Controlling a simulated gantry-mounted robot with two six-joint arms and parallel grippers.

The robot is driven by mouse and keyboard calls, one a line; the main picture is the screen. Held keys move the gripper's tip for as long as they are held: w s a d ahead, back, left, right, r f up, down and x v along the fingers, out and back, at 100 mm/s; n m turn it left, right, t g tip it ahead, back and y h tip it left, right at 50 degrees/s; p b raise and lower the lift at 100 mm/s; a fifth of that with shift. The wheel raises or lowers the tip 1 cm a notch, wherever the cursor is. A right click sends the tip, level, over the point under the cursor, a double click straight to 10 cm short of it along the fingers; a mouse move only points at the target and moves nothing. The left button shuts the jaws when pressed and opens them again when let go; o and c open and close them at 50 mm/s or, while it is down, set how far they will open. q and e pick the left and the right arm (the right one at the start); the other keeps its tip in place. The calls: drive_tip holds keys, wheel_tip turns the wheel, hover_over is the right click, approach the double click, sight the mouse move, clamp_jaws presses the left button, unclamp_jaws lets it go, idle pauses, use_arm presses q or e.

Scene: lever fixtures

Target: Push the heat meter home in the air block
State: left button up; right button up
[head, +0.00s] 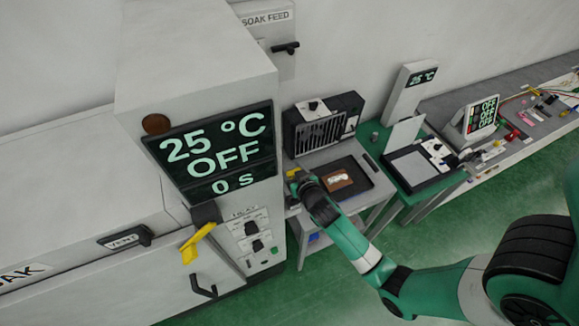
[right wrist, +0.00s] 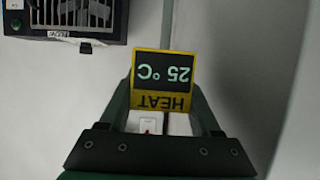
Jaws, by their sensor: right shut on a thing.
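The heat meter (right wrist: 163,80) is a small yellow-framed display reading 25 °C with the word HEAT, upside down in the right wrist view. My right gripper (right wrist: 160,105) is shut on it, with one finger at each side. In the head view, my right gripper (head: 300,182) is beside the tall oven cabinet, at the left end of the grey table, with a bit of yellow at its tip. A white piece with a red mark (right wrist: 150,124) shows below the meter between the fingers. I cannot make out any part marked as the air block. My left gripper is not in view.
A black grilled unit (head: 322,125) stands at the back of the grey table, with a dark tray (head: 365,192) in front. The cabinet with a big display (head: 215,150) and a yellow handle (head: 196,242) is close on the left. A green bench is to the right.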

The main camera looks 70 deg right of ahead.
drive_tip(key=shift+f+b, duration=2.7)
drive_tip(key=shift+f, duration=0.25)
drive_tip(key=shift+f+b, duration=2.55)
drive_tip(key=shift+f, duration=0.05)
drive_tip(key=o, duration=1.4)
drive_tip(key=shift+r, duration=0.1)
drive_tip(key=v, duration=1.1)
drive_tip(key=shift+s+a+r, duration=0.1)
drive_tip(key=shift+s+r, duration=0.1)
drive_tip(key=shift+s, duration=0.05)
